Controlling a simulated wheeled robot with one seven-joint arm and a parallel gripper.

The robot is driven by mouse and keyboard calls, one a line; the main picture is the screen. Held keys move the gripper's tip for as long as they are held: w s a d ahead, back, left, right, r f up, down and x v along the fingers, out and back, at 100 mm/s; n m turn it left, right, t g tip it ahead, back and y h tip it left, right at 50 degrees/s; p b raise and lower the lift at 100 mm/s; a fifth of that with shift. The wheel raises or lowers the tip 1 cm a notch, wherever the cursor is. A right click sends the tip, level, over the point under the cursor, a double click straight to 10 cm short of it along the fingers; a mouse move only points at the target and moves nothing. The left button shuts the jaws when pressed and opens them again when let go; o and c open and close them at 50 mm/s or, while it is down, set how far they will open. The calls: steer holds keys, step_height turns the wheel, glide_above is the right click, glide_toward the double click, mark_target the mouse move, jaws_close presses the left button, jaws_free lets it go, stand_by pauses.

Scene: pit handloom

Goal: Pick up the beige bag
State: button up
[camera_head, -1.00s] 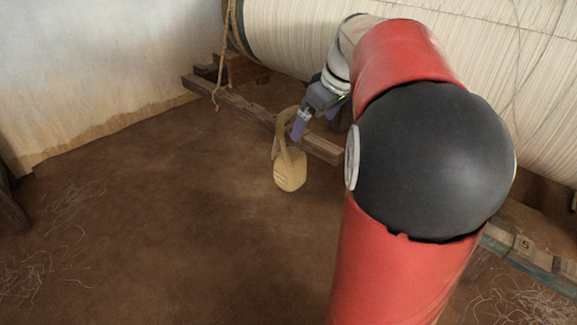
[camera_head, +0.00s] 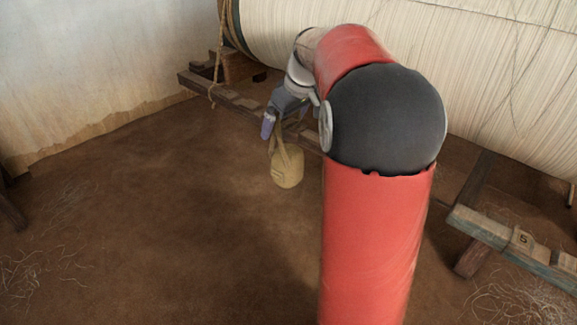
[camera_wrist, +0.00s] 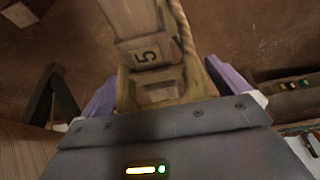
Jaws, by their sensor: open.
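The beige bag (camera_head: 287,168) hangs or stands below my gripper in the head view, near the wooden beam under the loom roll; I cannot tell if it touches the floor. Its strap rises toward my gripper (camera_head: 274,126), whose body hides the upper part. My gripper is open and points down, just above and left of the bag. In the wrist view, the purple fingers of my gripper (camera_wrist: 165,92) stand apart on either side of a tan, frame-like shape, which may be part of the bag or its strap.
A dark wooden beam (camera_head: 232,96) runs along the floor behind the bag. The white-threaded loom roll (camera_head: 400,45) lies behind my arm. A rope (camera_head: 221,50) hangs at the left. A beam marked 5 (camera_head: 490,231) lies at the right. Open brown floor (camera_head: 170,220) spreads left and front.

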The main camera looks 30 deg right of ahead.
steer(key=c, duration=1.6)
steer(key=shift+r, duration=0.2)
steer(key=shift+c, duration=0.7)
